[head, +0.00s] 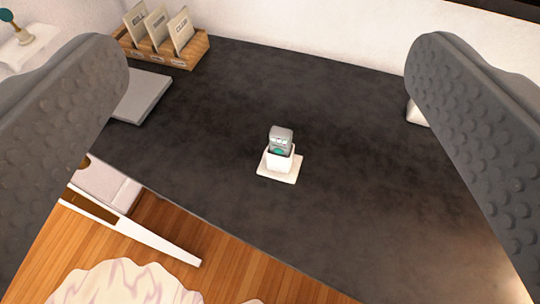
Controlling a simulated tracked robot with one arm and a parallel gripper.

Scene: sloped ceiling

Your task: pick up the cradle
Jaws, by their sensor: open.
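A small white cradle (281,174) with a flat square base stands upright on the dark table top, near the middle of the view. A small grey device (281,134) with a light screen and a green patch sits in it. My gripper (268,75) is open, with one grey studded finger at the left and one at the right of the picture. The cradle lies between and beyond the fingers, and neither finger touches it.
A wooden card holder (185,52) with several cards stands at the table's back left, with a grey flat slab (145,97) near it. A white object (416,113) is partly hidden behind the right finger. The dark table (345,110) is clear around the cradle.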

